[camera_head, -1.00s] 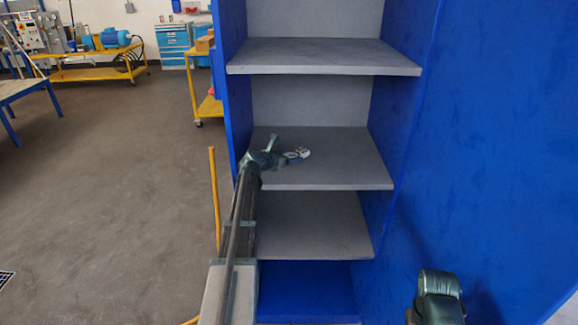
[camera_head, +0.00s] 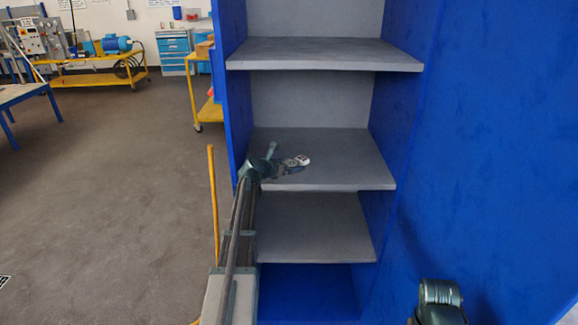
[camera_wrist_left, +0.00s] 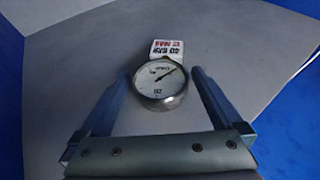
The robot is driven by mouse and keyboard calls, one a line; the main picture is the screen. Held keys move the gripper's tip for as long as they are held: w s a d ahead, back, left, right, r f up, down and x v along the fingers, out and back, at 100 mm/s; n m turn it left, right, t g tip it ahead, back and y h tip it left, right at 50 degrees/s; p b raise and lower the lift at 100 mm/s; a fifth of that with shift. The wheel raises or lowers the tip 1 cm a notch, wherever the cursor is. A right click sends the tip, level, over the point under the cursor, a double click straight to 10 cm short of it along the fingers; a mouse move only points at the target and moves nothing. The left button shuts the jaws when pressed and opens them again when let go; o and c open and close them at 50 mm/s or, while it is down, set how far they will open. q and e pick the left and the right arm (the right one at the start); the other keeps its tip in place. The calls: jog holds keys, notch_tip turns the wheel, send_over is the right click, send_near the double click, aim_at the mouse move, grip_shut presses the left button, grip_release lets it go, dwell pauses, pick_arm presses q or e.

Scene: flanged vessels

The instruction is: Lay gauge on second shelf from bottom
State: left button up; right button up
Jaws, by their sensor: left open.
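The gauge (camera_head: 303,160) is a small round dial with a white face and a metal rim. It is at the middle of three grey shelf boards (camera_head: 340,150), the second grey one up from the blue bottom. In the left wrist view the gauge (camera_wrist_left: 160,84) is face up between my left gripper's fingers, with a white printed tag (camera_wrist_left: 167,48) beyond it. My left gripper (camera_head: 292,165) is open around the gauge, with gaps at both sides; it also shows in the left wrist view (camera_wrist_left: 160,74). My right gripper's fingers do not show.
Blue side walls (camera_head: 400,120) enclose the shelves. A grey shelf (camera_head: 325,54) is above and another (camera_head: 310,228) below; both look empty. The middle shelf is free right of the gauge. A yellow post (camera_head: 214,195) stands left of the cabinet.

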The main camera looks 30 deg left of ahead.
pick_arm(q)
jog(key=shift+r, duration=0.15)
jog(key=shift+s+r+p, duration=0.15)
jog(key=shift+s+p, duration=0.15)
jog(key=shift+s, duration=0.05)
jog(key=p+v, duration=0.4)
jog(key=v, duration=0.7)
jog(key=shift+s, duration=0.1)
